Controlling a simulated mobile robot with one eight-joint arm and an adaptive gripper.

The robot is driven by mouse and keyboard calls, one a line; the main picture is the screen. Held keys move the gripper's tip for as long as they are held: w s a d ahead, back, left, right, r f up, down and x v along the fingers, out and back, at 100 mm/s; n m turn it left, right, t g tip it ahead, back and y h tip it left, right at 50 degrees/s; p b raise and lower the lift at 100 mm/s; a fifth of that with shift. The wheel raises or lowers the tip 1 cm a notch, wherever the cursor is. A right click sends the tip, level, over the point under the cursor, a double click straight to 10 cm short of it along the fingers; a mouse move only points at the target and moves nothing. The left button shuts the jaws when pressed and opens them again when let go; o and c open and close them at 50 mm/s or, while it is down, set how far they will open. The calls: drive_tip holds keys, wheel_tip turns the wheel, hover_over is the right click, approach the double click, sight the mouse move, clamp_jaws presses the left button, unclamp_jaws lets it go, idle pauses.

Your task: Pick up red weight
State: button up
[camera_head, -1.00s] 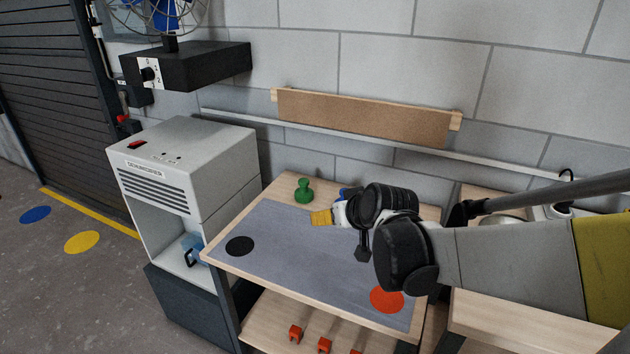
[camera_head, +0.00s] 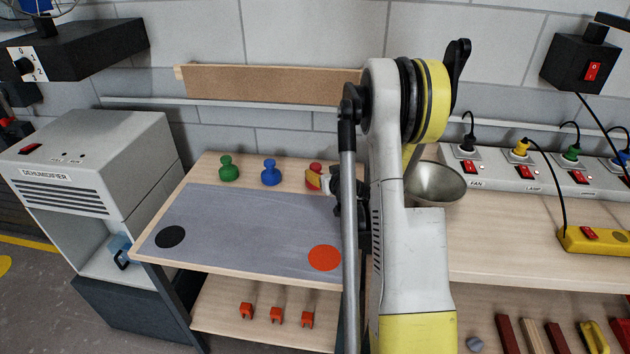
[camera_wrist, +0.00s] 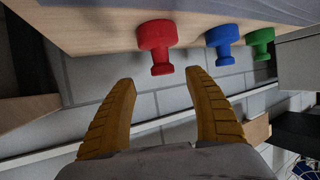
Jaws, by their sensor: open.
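The red weight (camera_head: 314,169) stands on the wooden strip at the back of the small table, at the right end of a row with a blue weight (camera_head: 269,173) and a green weight (camera_head: 228,168). My gripper (camera_head: 318,181) overlaps the red weight in the head view, and my arm hides part of that area. In the wrist view my gripper (camera_wrist: 162,100) has its two yellow fingers wide apart and empty. There the red weight (camera_wrist: 156,40) shows beyond the fingertips, roughly between them and apart from them. The blue weight (camera_wrist: 222,38) and green weight (camera_wrist: 260,40) lie to its right.
A grey mat (camera_head: 240,222) with a black disc (camera_head: 171,237) and an orange-red disc (camera_head: 325,258) covers the table front. A metal bowl (camera_head: 436,184) stands right of my arm. A dehumidifier (camera_head: 90,170) stands left. A wall rail (camera_head: 230,106) runs behind.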

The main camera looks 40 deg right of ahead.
sight(318, 170)
drive_tip(key=b+x, duration=0.1)
drive_tip(key=x, duration=0.1)
drive_tip(key=b+x, duration=0.1)
drive_tip(key=x, duration=0.3)
drive_tip(key=shift+a+f+b, duration=0.2)
drive_tip(key=shift+f+b, duration=0.1)
drive_tip(key=shift+b, duration=0.1)
drive_tip(key=shift+w+d, duration=0.15)
drive_tip(key=shift+w, duration=0.3)
clamp_jaws()
